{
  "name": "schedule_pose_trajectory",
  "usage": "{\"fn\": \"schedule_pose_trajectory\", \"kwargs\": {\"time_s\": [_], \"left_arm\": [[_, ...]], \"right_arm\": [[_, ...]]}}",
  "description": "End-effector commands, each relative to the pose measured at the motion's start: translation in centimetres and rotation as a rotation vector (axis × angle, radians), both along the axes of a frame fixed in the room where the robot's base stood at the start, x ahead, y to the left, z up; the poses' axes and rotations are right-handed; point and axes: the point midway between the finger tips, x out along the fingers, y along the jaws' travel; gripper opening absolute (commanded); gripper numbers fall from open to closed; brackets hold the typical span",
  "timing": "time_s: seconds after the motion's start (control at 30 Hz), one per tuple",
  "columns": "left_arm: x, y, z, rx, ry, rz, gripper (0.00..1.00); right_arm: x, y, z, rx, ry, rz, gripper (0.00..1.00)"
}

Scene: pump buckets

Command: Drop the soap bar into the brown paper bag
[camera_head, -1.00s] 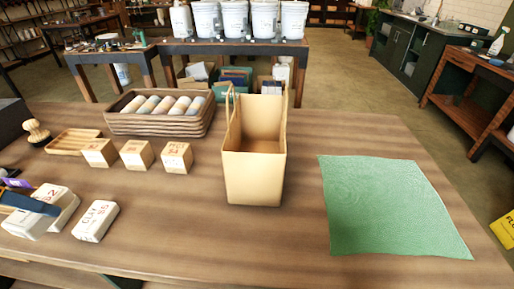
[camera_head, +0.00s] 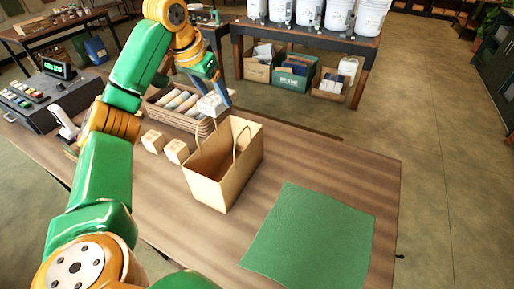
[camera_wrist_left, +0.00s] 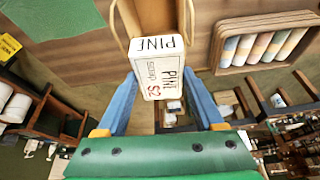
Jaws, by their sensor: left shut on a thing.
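The soap bar (camera_head: 211,104) is a white box; in the left wrist view the soap bar (camera_wrist_left: 160,72) reads "PINE soap $2". My left gripper (camera_head: 212,96) is shut on it, with blue fingers on both sides in the left wrist view (camera_wrist_left: 160,88). The gripper holds the bar up, beyond the brown paper bag (camera_head: 236,178) and near its far left side in the head view. The bag stands upright and open on the table, with handles up. It shows partly behind the bar in the left wrist view (camera_wrist_left: 121,24). My right gripper is not in view.
A green mat (camera_head: 315,235) lies right of the bag. A dark register (camera_head: 45,100) stands at far left. The table between bag and mat is clear.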

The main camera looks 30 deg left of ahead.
Motion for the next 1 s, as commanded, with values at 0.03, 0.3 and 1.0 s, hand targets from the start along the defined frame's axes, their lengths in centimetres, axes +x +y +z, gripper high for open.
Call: {"fn": "schedule_pose_trajectory", "kwargs": {"time_s": [0.03, 0.3, 1.0], "left_arm": [[0.0, 0.0, -0.1, 0.000, 0.001, 0.002, 0.06], [0.0, 0.1, -4.1, 0.001, 0.004, 0.003, 0.06], [0.0, 0.1, -6.0, -0.001, 0.000, 0.001, 1.00]], "right_arm": [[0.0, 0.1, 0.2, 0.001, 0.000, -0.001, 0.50], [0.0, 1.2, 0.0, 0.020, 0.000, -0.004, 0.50], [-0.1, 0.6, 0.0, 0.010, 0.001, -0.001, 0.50]]}}
